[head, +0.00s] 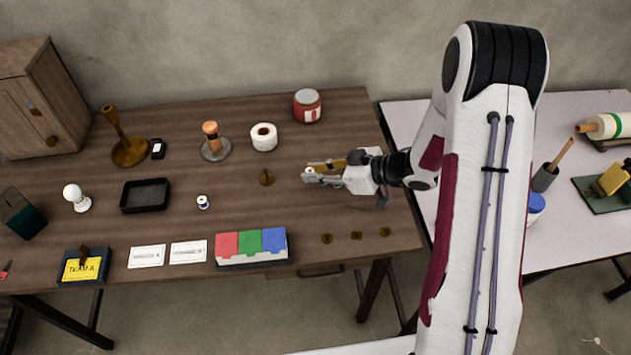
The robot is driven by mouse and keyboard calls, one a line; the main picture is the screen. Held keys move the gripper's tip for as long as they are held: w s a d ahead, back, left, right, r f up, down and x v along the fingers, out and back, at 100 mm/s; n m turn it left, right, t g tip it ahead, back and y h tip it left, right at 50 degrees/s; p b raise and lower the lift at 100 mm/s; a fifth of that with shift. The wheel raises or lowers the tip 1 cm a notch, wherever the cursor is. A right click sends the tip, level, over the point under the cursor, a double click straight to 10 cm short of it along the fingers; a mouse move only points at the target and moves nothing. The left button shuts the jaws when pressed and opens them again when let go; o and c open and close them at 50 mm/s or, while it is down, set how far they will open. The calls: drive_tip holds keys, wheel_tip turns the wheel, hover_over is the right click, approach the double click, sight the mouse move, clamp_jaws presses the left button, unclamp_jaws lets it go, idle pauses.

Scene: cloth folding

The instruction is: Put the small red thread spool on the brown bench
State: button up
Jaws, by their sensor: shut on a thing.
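The brown bench (340,125) is the dark wooden table that fills the left and middle of the head view. My gripper (310,174) is low over the right part of the bench, pointing left. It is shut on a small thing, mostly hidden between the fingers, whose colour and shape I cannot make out. I see no red thread spool standing free on the bench. A small spool with white ends and a blue middle (202,202) stands on the bench left of my gripper. I cannot tell the exact height of my gripper above the wood.
A small brown knob-like object (266,178) is just left of my gripper. A white tape roll (264,137) and a red jar (307,106) stand behind. A red, green and blue box (250,247) and several small brown discs (357,236) lie along the front. A pale table (565,235) is at right.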

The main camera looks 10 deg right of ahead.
sight(316, 189)
drive_tip(key=shift+f, duration=2)
drive_tip(key=shift+f, duration=0.15)
drive_tip(key=o, duration=0.7)
drive_tip(key=shift+s+d+r, duration=0.2)
drive_tip(key=shift+d+r, duration=0.2)
drive_tip(key=shift+r, duration=0.05)
drive_tip(key=shift+v, duration=5.5)
